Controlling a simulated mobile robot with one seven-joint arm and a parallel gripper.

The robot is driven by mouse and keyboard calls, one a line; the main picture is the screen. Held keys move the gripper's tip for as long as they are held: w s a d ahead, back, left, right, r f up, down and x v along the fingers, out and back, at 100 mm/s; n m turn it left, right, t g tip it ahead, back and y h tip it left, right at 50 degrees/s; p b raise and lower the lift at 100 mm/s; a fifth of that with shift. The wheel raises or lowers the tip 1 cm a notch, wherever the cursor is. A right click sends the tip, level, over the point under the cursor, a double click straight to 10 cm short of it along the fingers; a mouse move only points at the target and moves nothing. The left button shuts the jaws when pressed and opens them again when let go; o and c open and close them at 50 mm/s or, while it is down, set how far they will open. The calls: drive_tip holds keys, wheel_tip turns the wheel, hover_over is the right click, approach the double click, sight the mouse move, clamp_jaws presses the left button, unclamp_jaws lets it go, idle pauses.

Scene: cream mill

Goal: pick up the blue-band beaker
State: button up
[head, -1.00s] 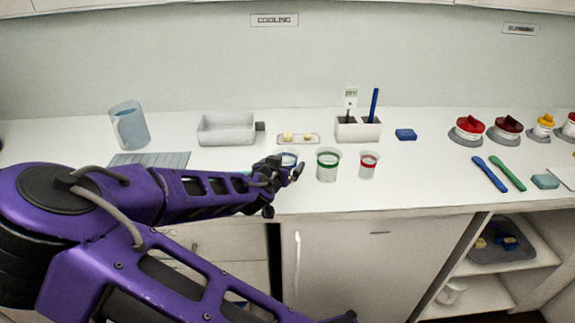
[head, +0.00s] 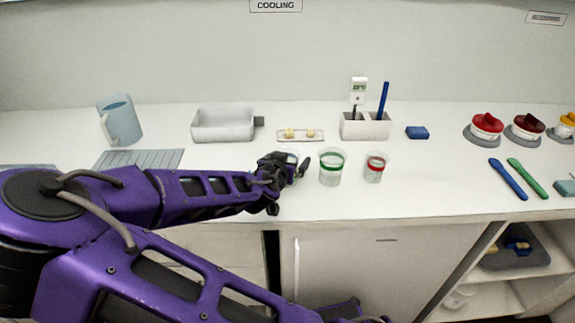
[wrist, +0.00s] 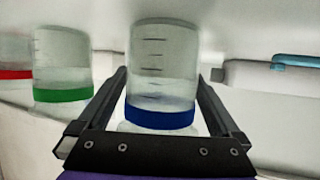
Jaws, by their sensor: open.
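The blue-band beaker (wrist: 160,75) is a clear cup with dark graduation marks and a blue band, standing between my gripper's two fingers in the wrist view. My gripper (head: 287,180) is open, with a finger on either side of the beaker; a narrow gap seems to show at each side, and I cannot tell whether either finger touches. In the head view my gripper hides most of the beaker, with only a pale bit of it showing at the counter's front.
A green-band beaker (head: 332,168) stands close to the right of my gripper, and a smaller red-band beaker (head: 375,168) is beyond it. A small tray (head: 308,138) with yellowish pieces, a grey bin (head: 223,126) and a white holder (head: 364,128) stand behind.

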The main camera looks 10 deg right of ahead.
drive_tip(key=shift+s, duration=0.1)
drive_tip(key=shift+c, duration=0.2)
drive_tip(key=c, duration=1.4)
drive_tip(key=shift+c, duration=0.2)
drive_tip(key=shift+r, duration=0.15)
